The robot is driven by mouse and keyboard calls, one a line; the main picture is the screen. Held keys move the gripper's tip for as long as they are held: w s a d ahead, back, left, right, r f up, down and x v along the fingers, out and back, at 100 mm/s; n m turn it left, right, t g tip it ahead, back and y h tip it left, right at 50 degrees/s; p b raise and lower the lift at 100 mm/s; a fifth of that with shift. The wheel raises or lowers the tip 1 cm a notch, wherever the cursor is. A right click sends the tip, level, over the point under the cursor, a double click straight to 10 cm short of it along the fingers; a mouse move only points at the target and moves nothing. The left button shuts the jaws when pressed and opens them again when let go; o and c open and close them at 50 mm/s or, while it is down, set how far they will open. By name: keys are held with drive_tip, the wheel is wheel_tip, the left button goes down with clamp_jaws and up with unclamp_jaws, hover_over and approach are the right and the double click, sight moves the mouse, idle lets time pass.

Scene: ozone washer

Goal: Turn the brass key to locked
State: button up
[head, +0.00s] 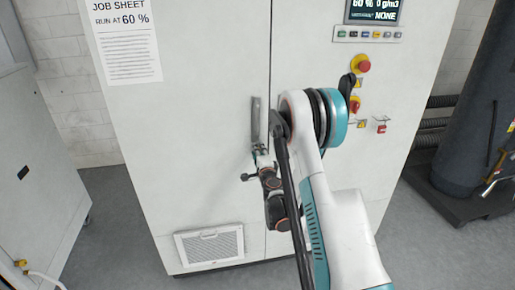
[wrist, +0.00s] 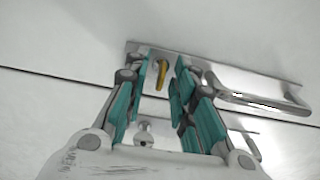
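The brass key (wrist: 161,74) sits in a steel lock plate (wrist: 137,46) on the cabinet door. In the wrist view it shows between the two teal-padded fingers of my gripper (wrist: 164,66), with a gap on each side. The fingers are open and hold nothing. I cannot tell how far their tips stand from the plate. In the head view my gripper (head: 260,156) is at the lower end of the upright door handle (head: 259,121). The key cannot be made out there. No locked or unlocked mark is readable.
The handle bar (wrist: 265,90) projects from the plate just right of my fingers in the wrist view. A round silver fitting (wrist: 144,132) shows lower between the fingers. On the right door are a red emergency button (head: 363,63) and a red-yellow switch (head: 354,104).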

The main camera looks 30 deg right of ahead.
drive_tip(key=shift+x, duration=0.8)
drive_tip(key=shift+c, duration=0.3)
clamp_jaws()
